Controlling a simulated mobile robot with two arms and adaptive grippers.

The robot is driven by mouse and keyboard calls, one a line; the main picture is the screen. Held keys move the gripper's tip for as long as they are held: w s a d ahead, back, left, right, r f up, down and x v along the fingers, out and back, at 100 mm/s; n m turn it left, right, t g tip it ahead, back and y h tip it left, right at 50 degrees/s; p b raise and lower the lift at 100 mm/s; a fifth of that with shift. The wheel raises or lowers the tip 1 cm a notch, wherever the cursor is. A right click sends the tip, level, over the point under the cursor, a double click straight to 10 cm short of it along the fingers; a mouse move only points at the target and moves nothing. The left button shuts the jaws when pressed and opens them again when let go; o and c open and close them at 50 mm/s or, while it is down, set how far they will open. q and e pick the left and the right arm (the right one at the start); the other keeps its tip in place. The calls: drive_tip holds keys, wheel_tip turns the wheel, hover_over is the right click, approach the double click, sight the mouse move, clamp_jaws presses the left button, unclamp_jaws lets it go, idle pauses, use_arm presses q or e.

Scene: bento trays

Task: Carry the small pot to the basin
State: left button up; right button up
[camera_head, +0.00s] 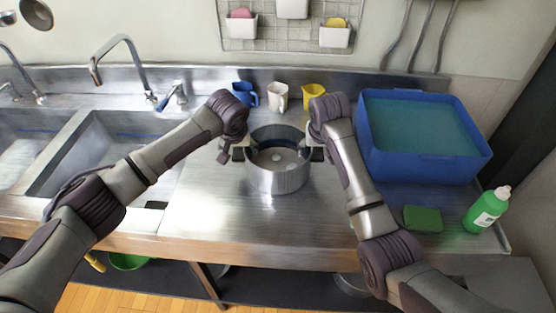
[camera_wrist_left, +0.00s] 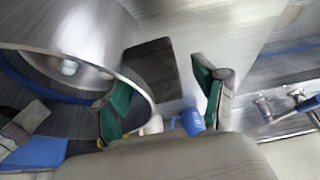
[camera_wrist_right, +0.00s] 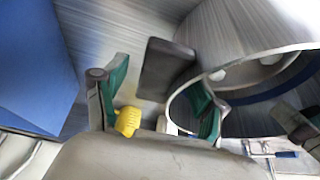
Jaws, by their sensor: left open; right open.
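The small metal pot (camera_head: 277,180) stands upright on the steel counter, left of the blue basin (camera_head: 377,160). Small pale round spots show inside it. My left gripper (camera_head: 236,150) is open at the pot's left rim. In the left wrist view, one green-padded finger overlaps the pot (camera_wrist_left: 90,30) opening; the other is outside, and a dark block (camera_wrist_left: 152,66) like a side handle shows between them. My right gripper (camera_head: 318,152) is open at the right rim. In the right wrist view, its fingers straddle a similar dark block (camera_wrist_right: 165,68) beside the pot (camera_wrist_right: 235,35). Contact cannot be told.
Blue, white and yellow cups (camera_head: 313,96) stand behind the pot. Sinks with a faucet (camera_head: 120,55) are at the left. A green sponge (camera_head: 423,218) and green bottle (camera_head: 486,210) stand in front of the basin. The counter before the pot is clear.

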use_arm(q)
clamp_jaws()
use_arm(e)
clamp_jaws()
use_arm(q)
drive_tip(key=shift+r, duration=0.15)
use_arm(e)
drive_tip(key=shift+r, duration=0.15)
